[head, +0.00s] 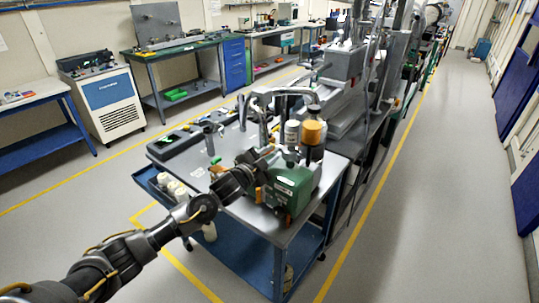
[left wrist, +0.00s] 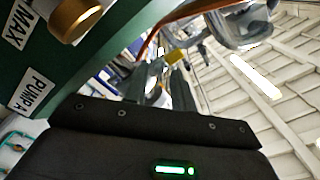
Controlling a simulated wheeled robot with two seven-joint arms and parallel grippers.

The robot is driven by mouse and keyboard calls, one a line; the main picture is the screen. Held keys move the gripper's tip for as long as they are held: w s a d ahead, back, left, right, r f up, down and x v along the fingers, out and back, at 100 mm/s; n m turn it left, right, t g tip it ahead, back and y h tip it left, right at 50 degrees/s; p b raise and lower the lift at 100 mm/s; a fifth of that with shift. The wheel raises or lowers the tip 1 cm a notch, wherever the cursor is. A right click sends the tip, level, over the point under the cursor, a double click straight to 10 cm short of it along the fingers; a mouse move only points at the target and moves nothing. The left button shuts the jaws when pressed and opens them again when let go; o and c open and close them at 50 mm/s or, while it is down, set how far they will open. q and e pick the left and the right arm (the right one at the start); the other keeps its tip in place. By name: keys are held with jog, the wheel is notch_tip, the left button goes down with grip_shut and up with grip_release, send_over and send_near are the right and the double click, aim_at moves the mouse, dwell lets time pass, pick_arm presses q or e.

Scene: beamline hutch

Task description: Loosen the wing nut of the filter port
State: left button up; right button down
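A green pump (head: 292,186) stands on the front end of the steel-topped cart. The left wrist view shows its green side (left wrist: 135,30) close up, with "PUMP A" and "MAX" labels and a round brass-coloured cap (left wrist: 78,18). My left gripper (head: 264,162) is right by the pump's upper left side in the head view. I cannot tell whether it touches the pump. I cannot make out the wing nut or the filter port for certain. My right gripper is not in view.
On the cart (head: 248,216), an orange-capped cylinder (head: 313,134) and a white-capped one (head: 292,132) stand behind the pump, near bent metal pipes (head: 285,92). A blue side bin (head: 160,186) holds white bottles. The floor aisle (head: 420,200) on the right is clear.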

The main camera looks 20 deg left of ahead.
pick_arm(q)
grip_shut()
jog(key=n+p, duration=0.2)
jog(key=n, duration=0.1)
jog(key=shift+r+n, duration=0.1)
jog(key=shift+n, duration=0.3)
jog(key=n+p, duration=0.2)
jog(key=n, duration=0.2)
jog(key=shift+n, duration=0.4)
dwell(0.4)
grip_release()
jog(key=shift+s, duration=0.1)
